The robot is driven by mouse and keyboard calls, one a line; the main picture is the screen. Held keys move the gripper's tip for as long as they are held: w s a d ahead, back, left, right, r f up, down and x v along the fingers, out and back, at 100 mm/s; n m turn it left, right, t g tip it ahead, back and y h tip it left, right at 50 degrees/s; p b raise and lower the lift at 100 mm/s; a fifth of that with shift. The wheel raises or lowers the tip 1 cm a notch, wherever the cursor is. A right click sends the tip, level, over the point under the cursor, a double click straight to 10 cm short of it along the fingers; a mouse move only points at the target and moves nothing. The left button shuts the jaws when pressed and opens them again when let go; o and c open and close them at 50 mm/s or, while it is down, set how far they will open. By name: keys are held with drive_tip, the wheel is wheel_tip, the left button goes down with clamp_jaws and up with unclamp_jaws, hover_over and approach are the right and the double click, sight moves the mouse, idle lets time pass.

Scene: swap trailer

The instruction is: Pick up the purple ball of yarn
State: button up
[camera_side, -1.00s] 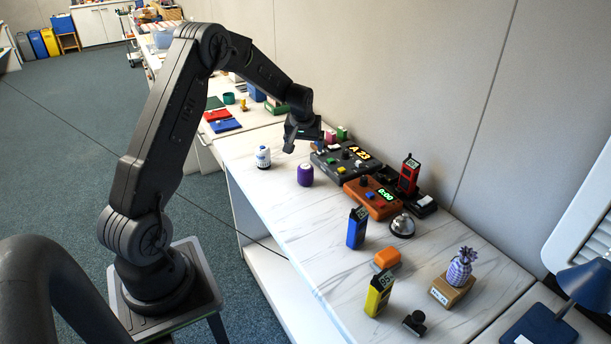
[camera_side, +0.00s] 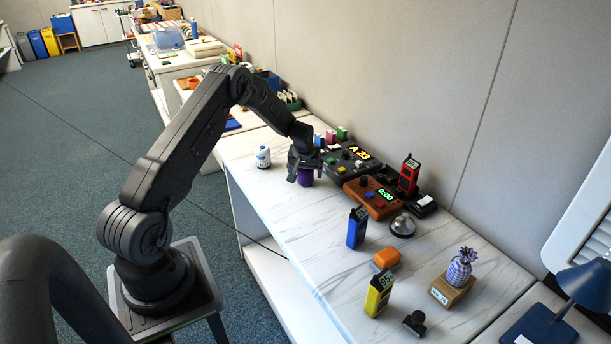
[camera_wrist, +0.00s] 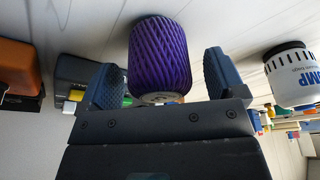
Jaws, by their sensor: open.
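The purple ball of yarn (camera_side: 305,178) is a small upright cylinder of wound purple thread on the white worktop. In the side view it is partly hidden behind my gripper (camera_side: 303,168), which has come down over it. In the wrist view the yarn (camera_wrist: 160,56) lies between the two blue-grey fingers of my gripper (camera_wrist: 160,75). The gripper is open and does not hold the yarn.
A white jar (camera_side: 263,157) stands to the left of the yarn; it also shows in the wrist view (camera_wrist: 292,75). A blue radio (camera_side: 357,227) stands nearer the front.

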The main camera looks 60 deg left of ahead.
drive_tip(key=shift+w+a+f, duration=0.1)
drive_tip(key=shift+f, duration=0.35)
drive_tip(key=c, duration=1)
drive_tip(key=shift+r, duration=0.1)
